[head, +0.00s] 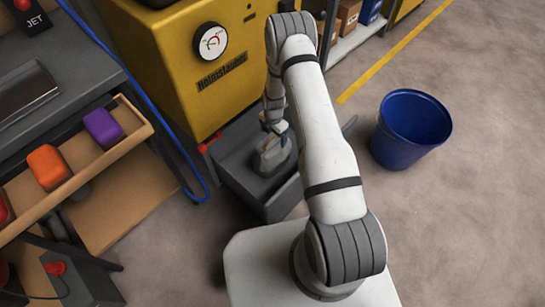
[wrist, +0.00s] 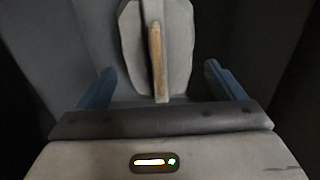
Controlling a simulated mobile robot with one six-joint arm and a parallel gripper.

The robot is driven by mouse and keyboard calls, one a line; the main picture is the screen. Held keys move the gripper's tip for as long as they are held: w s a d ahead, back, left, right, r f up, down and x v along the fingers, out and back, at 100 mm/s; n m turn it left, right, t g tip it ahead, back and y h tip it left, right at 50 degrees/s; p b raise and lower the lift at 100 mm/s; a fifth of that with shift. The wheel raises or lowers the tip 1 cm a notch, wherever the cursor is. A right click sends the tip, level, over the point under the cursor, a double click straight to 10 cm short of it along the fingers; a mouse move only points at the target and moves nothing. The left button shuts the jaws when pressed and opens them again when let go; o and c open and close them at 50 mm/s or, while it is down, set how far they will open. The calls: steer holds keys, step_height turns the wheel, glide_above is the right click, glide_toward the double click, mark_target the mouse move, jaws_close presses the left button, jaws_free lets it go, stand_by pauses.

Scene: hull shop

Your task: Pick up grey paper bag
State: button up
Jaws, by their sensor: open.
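The grey paper bag (head: 270,158) sits inside a dark grey open box (head: 258,195) in front of the yellow machine. My gripper (head: 275,128) is pointed down over the box, close to the bag; my arm covers part of the box. In the wrist view the bag (wrist: 133,50) shows at top centre, with a tan upright strip (wrist: 157,60) along its middle. The blue fingers of my gripper (wrist: 159,82) stand apart on either side, with nothing held between them. Whether they reach down beside the bag is hard to tell.
The yellow machine (head: 180,50) with a gauge stands behind the box. A workbench (head: 60,75) with a wooden shelf (head: 85,172) holding coloured items is at left. A blue bucket (head: 400,150) stands at right, with open floor (head: 480,210) around it.

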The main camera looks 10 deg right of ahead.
mark_target(273, 144)
step_height(273, 144, down, 5)
steer(key=shift+w+a+f+b, duration=0.1)
steer(key=shift+a+b, duration=0.05)
steer(key=shift+b, duration=0.8)
steer(key=shift+c, duration=0.2)
jaws_close()
